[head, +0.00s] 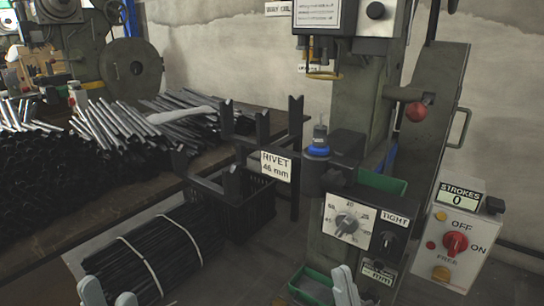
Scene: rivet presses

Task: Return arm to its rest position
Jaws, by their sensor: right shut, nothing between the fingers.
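My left gripper (108,296) shows only as two pale grey fingertips at the bottom edge. They stand apart with nothing visible between them, in front of a strapped bundle of black tubes (150,256). My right gripper (346,287) is at the bottom edge, right of centre. Its pale fingers are together and hold nothing. It appears in front of the lower green tray (313,284) of the rivet press (362,110); I cannot tell whether it touches the tray. The rest of both arms is out of view.
The control box (456,243) with its red knob is at the right. Fork-shaped supports (228,125) and a "RIVET 46 mm" sign (276,166) stick out left of the press. A black crate (262,208) stands below. A table (110,205) holds many loose tubes at the left.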

